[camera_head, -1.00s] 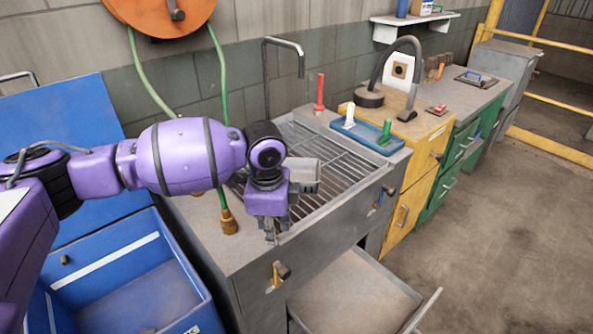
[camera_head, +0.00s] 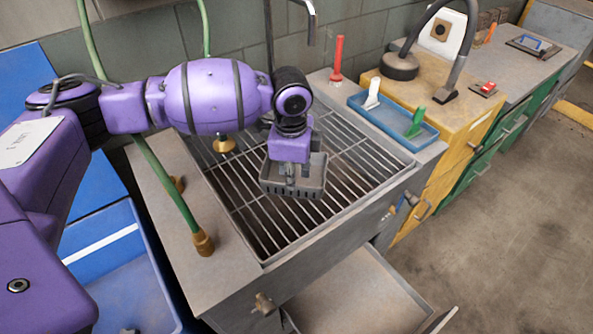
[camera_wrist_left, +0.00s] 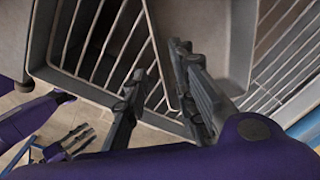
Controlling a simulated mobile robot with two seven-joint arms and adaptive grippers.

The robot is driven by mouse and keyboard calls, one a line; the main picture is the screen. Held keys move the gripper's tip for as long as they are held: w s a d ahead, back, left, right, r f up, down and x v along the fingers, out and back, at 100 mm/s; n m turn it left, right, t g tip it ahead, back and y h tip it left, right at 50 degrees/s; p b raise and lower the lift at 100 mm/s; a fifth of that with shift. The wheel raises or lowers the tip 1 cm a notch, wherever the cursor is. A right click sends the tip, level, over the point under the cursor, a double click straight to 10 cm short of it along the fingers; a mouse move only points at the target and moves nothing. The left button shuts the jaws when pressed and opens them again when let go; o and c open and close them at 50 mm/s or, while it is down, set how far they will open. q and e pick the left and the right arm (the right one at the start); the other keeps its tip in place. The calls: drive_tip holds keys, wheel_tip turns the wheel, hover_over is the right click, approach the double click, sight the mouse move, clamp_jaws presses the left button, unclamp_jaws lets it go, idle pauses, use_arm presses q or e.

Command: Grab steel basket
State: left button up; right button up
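The steel basket (camera_head: 312,188) is a small grey open box with slots along its front wall. It sits over the metal grate of the sink, near the middle of the head view. My left gripper (camera_head: 291,176) points down into the basket, close to its front wall. In the left wrist view the two fingers (camera_wrist_left: 158,65) are spread apart, with a grey wall edge of the basket (camera_wrist_left: 165,45) running between them. Contact is not clear. At the lower left of that view, purple parts with finger-like ends (camera_wrist_left: 78,140) appear to be my right gripper; its opening is unclear.
The grate (camera_head: 335,150) lies around the basket inside the sink's raised rim. A brass-ended green hose (camera_head: 202,242) stands at the left, a tap spout (camera_head: 311,30) behind. An open drawer (camera_head: 360,292) juts out below.

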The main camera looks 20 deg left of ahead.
sight(291, 192)
use_arm(q)
drive_tip(key=f, duration=0.5)
drive_tip(key=shift+w+a, duration=0.15)
drive_tip(key=shift+a, duration=0.1)
drive_tip(key=shift+f, duration=0.25)
drive_tip(key=c, duration=0.6)
clamp_jaws()
use_arm(e)
drive_tip(key=shift+w+r, duration=0.1)
drive_tip(key=shift+w, duration=0.2)
